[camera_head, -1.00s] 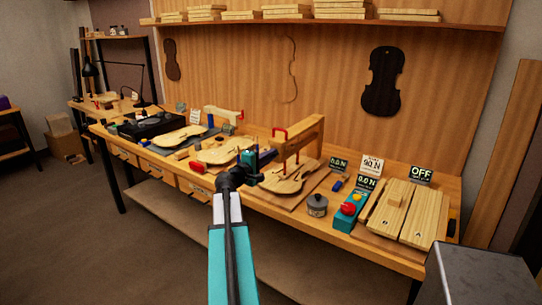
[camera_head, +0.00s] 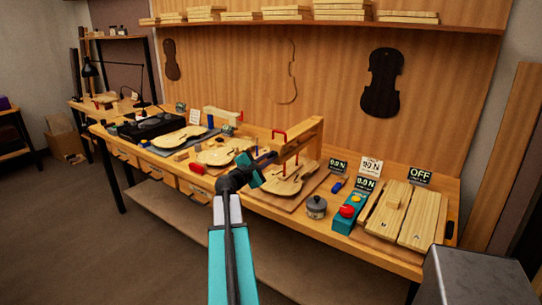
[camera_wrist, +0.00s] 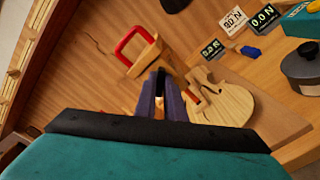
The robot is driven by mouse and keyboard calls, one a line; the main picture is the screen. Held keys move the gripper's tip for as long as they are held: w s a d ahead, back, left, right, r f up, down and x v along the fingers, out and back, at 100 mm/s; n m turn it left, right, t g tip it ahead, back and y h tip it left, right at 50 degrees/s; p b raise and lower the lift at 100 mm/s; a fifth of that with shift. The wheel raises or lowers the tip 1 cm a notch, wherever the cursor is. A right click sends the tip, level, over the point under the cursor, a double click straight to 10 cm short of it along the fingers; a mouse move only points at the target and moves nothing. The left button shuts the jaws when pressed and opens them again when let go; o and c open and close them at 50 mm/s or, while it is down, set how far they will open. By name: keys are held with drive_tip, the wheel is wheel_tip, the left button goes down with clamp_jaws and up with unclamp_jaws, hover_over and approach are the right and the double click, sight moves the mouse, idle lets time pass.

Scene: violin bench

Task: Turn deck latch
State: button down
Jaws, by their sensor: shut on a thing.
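My gripper (camera_head: 270,157) is at the left side of the wooden fixture on the bench. In the wrist view, its dark fingers (camera_wrist: 160,88) are close together and point at the fixture's wooden arm (camera_wrist: 150,57). They are shut on a small piece that they mostly hide, taken to be the deck latch; its angle cannot be told. The wooden arm (camera_head: 300,140) carries a red handle (camera_head: 279,134), which also shows in the wrist view (camera_wrist: 124,50). A pale violin plate (camera_head: 290,184) lies beneath the arm.
A grey pot (camera_head: 316,207), a blue piece (camera_head: 337,185) and a teal box with a red button (camera_head: 347,212) stand to the right. Pale boards (camera_head: 400,213) lie beyond. More violin plates (camera_head: 180,138) lie left. A grey box (camera_head: 480,275) is at front right.

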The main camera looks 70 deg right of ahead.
drive_tip(key=n+p, duration=0.2)
drive_tip(key=n, duration=0.1)
drive_tip(key=n+p, duration=0.2)
drive_tip(key=n, duration=0.2)
drive_tip(key=n+p, duration=0.2)
drive_tip(key=n, duration=0.1)
drive_tip(key=shift+s+a+f+n, duration=0.1)
drive_tip(key=shift+s+f+n, duration=0.05)
drive_tip(key=shift+f+n, duration=0.15)
idle(0.4)
drive_tip(key=c, duration=1.8)
unclamp_jaws()
drive_tip(key=shift+c, duration=0.2)
drive_tip(key=shift+r, duration=0.1)
drive_tip(key=shift+r, duration=0.1)
